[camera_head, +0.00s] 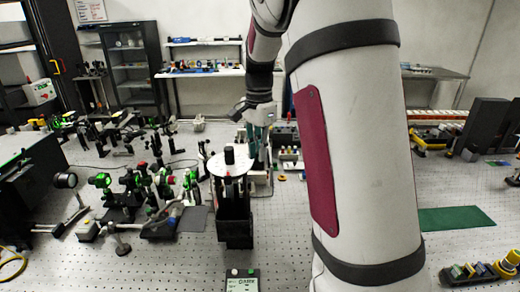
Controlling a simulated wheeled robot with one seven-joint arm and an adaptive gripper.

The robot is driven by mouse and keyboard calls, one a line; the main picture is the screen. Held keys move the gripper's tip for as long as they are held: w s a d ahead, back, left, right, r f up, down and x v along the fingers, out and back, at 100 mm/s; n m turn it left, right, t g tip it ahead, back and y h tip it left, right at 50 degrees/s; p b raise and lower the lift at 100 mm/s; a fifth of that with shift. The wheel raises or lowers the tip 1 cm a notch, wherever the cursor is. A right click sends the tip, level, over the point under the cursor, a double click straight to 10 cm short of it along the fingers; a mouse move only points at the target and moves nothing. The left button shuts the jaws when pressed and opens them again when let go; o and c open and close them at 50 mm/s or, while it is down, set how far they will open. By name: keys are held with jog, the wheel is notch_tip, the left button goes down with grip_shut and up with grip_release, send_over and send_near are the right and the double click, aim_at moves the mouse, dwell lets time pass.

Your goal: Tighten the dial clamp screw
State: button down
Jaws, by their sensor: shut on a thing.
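A spectrometer with a round white dial (231,164) and a black knob on top stands upright on a dark block (235,222) in the middle of the bench. My arm reaches down behind it, and my gripper (259,150) is at the dial's right rear side, pointing down. The gripper is small and partly covered by nearby parts. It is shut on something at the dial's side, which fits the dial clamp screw. The screw itself is too small and hidden to make out.
Many optical mounts (140,190) crowd the perforated bench (330,275) on the left. A small labelled box (242,280) lies in front. A green mat (455,218) and a tray of colored parts (480,272) lie at right. My large arm link blocks the center right.

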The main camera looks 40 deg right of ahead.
jog(key=shift+w+m, duration=0.1)
jog(key=shift+m, duration=2)
jog(key=c, duration=1.6)
grip_release()
notch_tip(320, 180, up, 12)
